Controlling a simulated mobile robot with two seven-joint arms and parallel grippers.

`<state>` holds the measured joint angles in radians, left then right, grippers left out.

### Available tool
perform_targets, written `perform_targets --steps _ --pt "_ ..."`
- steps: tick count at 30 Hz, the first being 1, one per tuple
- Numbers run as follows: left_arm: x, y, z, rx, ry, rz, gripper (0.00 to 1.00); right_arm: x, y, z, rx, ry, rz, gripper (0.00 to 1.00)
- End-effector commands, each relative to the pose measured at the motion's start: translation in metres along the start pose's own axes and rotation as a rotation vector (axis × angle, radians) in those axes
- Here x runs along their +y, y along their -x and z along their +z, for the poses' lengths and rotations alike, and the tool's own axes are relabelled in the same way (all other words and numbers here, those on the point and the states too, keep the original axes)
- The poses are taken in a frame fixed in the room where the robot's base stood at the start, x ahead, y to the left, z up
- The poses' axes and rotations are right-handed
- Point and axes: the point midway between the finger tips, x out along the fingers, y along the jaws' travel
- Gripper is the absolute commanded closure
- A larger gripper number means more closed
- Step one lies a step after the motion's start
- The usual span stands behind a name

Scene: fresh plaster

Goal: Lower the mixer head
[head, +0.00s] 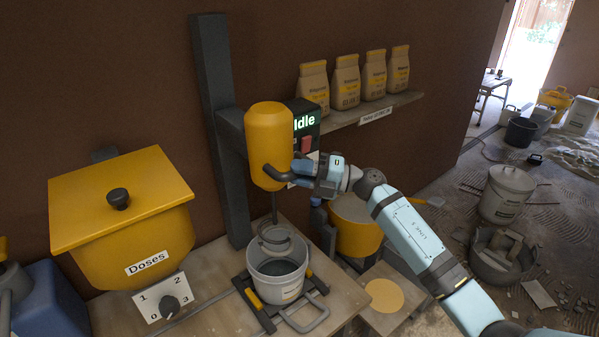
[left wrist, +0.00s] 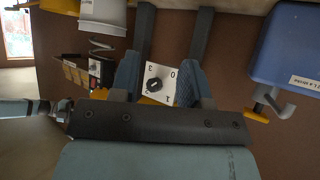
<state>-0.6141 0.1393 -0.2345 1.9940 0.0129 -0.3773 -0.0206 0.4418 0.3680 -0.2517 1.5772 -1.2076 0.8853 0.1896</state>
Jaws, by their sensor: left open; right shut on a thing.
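The mixer head (head: 268,140) is a yellow cylinder on a dark grey column (head: 215,110). Its thin shaft (head: 275,207) hangs down to a grey round part (head: 275,238) at the mouth of a white bucket (head: 278,290) below. My right gripper (head: 294,172) is shut on the dark handle (head: 273,175) at the front of the head. The fingertips are partly hidden there. My left gripper (left wrist: 160,80) shows only in the left wrist view. It is open and empty, with a white dial plate (left wrist: 160,78) seen between its fingers.
A control box (head: 303,122) reading "Idle" is behind the head. A yellow "Doses" hopper (head: 120,215) with a knob (head: 169,306) stands left. The bucket sits on a dark frame (head: 262,315) on the bench. Several paper bags (head: 346,82) fill a shelf (head: 375,110). My right arm crosses over a yellow drum (head: 355,238).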

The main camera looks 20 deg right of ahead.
Motion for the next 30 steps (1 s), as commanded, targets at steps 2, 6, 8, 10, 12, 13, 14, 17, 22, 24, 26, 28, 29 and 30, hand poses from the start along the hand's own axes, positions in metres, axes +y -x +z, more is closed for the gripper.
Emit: perform_targets --steps 2,6,8,10,12,13,14,17,22,24,26,28,29,30 --pt "0.000 -0.005 0.007 0.003 0.000 0.000 0.57 -0.016 0.002 -0.003 0.000 -0.003 -0.005 1.00" --pt "0.000 -0.017 0.023 0.005 0.000 0.001 0.57 -0.049 0.007 -0.008 0.001 -0.005 -0.008 1.00" --pt "-0.001 -0.022 0.033 0.005 0.000 0.001 0.57 -0.066 0.009 -0.010 0.001 -0.007 -0.009 1.00" --pt "-0.001 -0.030 0.044 0.003 0.000 0.001 0.57 -0.086 0.012 -0.013 0.002 -0.007 -0.009 1.00" --pt "-0.001 -0.037 0.056 0.001 0.000 0.001 0.57 -0.104 0.015 -0.016 0.003 -0.007 -0.009 1.00" --pt "-0.001 -0.040 0.061 -0.001 0.000 0.001 0.57 -0.112 0.016 -0.017 0.003 -0.007 -0.009 1.00" --pt "-0.001 -0.043 0.066 -0.002 0.000 0.001 0.57 -0.119 0.017 -0.018 0.002 -0.007 -0.009 1.00" --pt "-0.001 -0.051 0.082 -0.016 0.008 0.003 0.57 -0.142 0.021 -0.021 0.002 -0.006 -0.009 1.00" --pt "0.000 -0.058 0.087 -0.025 0.029 0.006 0.57 -0.170 0.025 -0.025 0.002 -0.004 -0.007 1.00" --pt "0.000 -0.060 0.084 -0.020 0.036 0.007 0.57 -0.177 0.025 -0.026 0.002 -0.004 -0.007 1.00" --pt "0.001 -0.061 0.084 -0.022 0.042 0.007 0.57 -0.181 0.026 -0.027 0.002 -0.004 -0.006 1.00" --pt "0.001 -0.061 0.082 -0.021 0.046 0.008 0.57 -0.184 0.026 -0.027 0.002 -0.004 -0.005 1.00" --pt "0.001 -0.062 0.082 -0.020 0.048 0.008 0.57 -0.185 0.026 -0.027 0.002 -0.003 -0.005 1.00" --pt "0.001 -0.062 0.082 -0.019 0.050 0.008 0.57 -0.185 0.027 -0.028 0.002 -0.003 -0.005 1.00"
